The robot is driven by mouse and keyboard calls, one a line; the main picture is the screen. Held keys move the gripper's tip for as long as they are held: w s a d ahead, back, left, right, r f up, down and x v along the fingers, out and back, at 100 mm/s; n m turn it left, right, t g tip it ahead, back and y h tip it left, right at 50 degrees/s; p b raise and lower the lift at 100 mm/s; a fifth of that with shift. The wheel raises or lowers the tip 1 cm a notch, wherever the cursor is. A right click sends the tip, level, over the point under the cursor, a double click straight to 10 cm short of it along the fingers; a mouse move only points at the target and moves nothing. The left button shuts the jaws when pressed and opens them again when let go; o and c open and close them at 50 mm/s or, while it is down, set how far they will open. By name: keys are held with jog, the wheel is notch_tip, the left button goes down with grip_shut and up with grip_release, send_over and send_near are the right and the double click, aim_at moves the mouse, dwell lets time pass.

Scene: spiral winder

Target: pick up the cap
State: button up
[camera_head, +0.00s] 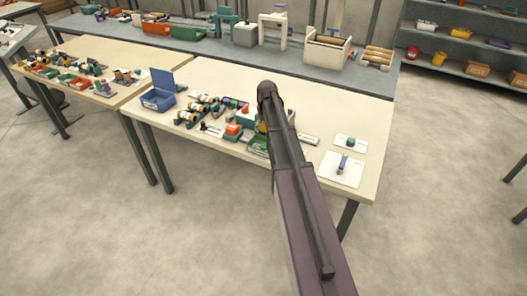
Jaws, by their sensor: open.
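I cannot tell for certain which small part is the cap. A small teal rounded piece (351,142) sits on a white card at the right end of the front table (215,75). A small blue-violet piece (342,163) stands on a larger white card just in front of it. Several small parts, too small to name surely, lie left of my arm, among them an orange-red block (233,129). My arm rises from the bottom edge over the table and covers part of its middle. My gripper is not visible; the arm hides whatever is behind it.
A blue open-lidded box (160,93) stands at the table's left. Another table (100,52) with parts adjoins at left. A long grey bench (330,73) with fixtures runs behind. Shelves (465,45) stand back right.

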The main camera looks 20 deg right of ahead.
jog(key=b, duration=0.5)
send_over(264, 147)
jog(key=shift+s+f, duration=0.15)
jog(key=shift+f, duration=2.8)
jog(key=shift+f, duration=0.1)
jog(key=shift+w+d+f+b, duration=0.1)
jog(key=shift+f+b, duration=1.15)
jog(key=shift+b, duration=0.15)
jog(key=shift+w+f+b, duration=0.1)
jog(key=shift+f+b, duration=1.15)
jog(key=shift+b, duration=0.1)
jog(key=c, duration=0.6)
